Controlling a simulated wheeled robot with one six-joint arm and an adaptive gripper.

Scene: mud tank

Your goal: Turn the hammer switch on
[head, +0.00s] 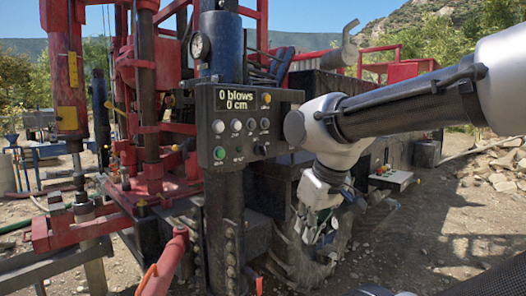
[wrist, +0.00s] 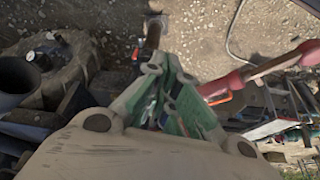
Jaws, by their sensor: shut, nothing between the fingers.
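The dark control panel (head: 240,128) is mounted on a thick dark post in the head view. Its display (head: 237,99) reads "0 blows 0 cm". Several pale knobs or buttons (head: 236,125) sit in a row below it, with a green button (head: 219,153) at the lower left and an orange one (head: 266,98) at the upper right. The labels are too small to read, so I cannot tell which control is the hammer switch. My gripper (head: 314,232) is shut and empty, pointing down to the lower right of the panel, apart from it. It also shows in the wrist view (wrist: 165,95).
A red drilling rig (head: 150,100) stands left of the panel. Open dirt ground lies at the right.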

